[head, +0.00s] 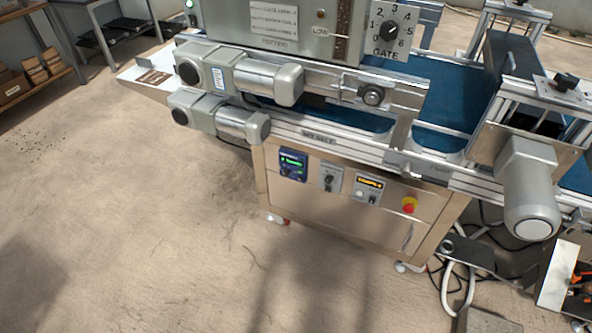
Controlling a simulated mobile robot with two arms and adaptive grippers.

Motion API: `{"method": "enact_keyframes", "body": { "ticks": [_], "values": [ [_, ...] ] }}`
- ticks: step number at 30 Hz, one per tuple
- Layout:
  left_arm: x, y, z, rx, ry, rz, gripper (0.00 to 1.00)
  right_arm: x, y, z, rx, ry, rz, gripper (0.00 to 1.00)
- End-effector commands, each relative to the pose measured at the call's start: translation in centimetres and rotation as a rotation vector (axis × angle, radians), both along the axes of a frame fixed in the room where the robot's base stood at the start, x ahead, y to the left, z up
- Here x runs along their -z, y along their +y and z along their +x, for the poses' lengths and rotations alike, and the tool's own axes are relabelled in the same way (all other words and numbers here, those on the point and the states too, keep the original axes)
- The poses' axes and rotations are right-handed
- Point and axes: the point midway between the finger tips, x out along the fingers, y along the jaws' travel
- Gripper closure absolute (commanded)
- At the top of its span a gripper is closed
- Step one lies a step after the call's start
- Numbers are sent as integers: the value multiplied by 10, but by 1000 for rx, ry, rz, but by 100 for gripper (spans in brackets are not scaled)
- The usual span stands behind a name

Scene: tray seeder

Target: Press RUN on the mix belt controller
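The control panel (340,205) is the front of a beige cabinet under the conveyor. A small blue controller with a lit green display (292,165) sits at its left end; its button labels are too small to read. A grey switch box (330,179) and a unit with an amber display (368,188) are to its right. A "MIX BELT" style label on the rail above (319,138) is hard to read. Neither of my grippers is in view.
Motors (240,78) stick out above the panel at left, and another motor (529,195) hangs at right. A gate dial (392,31) is on the hopper. Cables and a toolbox (580,283) lie at lower right. The floor in front of the cabinet is clear.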

Motion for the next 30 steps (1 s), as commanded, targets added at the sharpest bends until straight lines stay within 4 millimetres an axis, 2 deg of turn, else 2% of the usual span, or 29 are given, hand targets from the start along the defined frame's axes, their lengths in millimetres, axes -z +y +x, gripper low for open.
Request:
{"method": "enact_keyframes", "body": {
  "ticks": [14,19,20,30],
  "values": [
    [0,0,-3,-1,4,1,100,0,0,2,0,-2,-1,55],
    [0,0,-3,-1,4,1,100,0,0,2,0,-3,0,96],
    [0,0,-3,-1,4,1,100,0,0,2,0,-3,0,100],
    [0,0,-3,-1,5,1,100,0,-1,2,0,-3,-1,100]
  ]
}}
